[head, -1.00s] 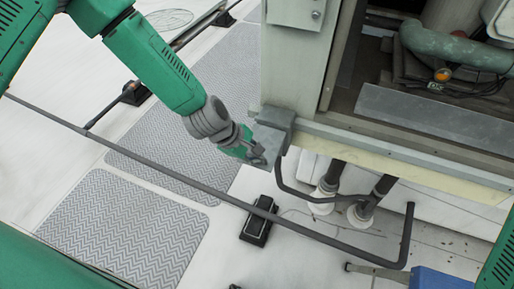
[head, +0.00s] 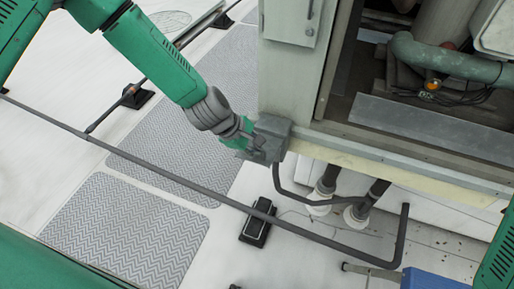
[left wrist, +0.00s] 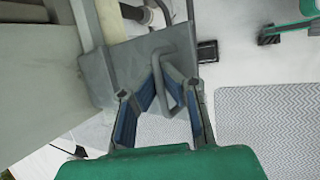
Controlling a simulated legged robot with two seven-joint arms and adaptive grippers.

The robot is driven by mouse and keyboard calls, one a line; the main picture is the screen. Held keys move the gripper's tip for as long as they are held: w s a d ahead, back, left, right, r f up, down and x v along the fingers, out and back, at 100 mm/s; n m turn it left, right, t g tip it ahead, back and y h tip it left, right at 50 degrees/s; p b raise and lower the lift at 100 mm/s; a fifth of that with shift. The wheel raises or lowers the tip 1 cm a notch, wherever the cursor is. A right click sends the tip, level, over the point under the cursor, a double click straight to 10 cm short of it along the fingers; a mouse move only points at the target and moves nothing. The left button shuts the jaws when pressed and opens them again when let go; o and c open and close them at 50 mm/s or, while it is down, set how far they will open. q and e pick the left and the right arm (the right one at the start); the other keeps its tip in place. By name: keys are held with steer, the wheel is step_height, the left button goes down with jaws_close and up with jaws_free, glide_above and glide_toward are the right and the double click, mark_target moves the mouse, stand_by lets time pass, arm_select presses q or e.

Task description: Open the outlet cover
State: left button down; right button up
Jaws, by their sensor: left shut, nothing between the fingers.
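The outlet cover (head: 268,139) is a grey, box-like piece at the lower corner of the roof cooler's cabinet. In the left wrist view the cover (left wrist: 128,72) shows as a flat grey plate with a bent-bar handle (left wrist: 178,96). My left gripper (head: 245,146) is right at the cover's left side. In the left wrist view the left gripper's blue-padded fingers (left wrist: 160,70) come together at the tips beside the handle, with nothing pinched between them. I cannot tell whether the fingers touch the handle. My right gripper is not in view.
The roof cooler's cabinet (head: 288,80) stands above, with an open bay of pipes at right. A dark rail (head: 180,176) runs across the front, with a black foot block (head: 258,222) below the cover. Pipes (head: 365,205) come down at the right. Patterned mats (head: 125,235) lie at left.

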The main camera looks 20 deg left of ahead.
arm_select(q)
steer(key=c, duration=1.7)
jaws_free()
steer(key=shift+s, duration=0.1)
steer(key=shift+a+r, duration=0.1)
steer(key=shift+r, duration=0.05)
steer(key=v, duration=1.1)
steer(key=shift+a+r, duration=0.2)
steer(key=shift+r, duration=0.05)
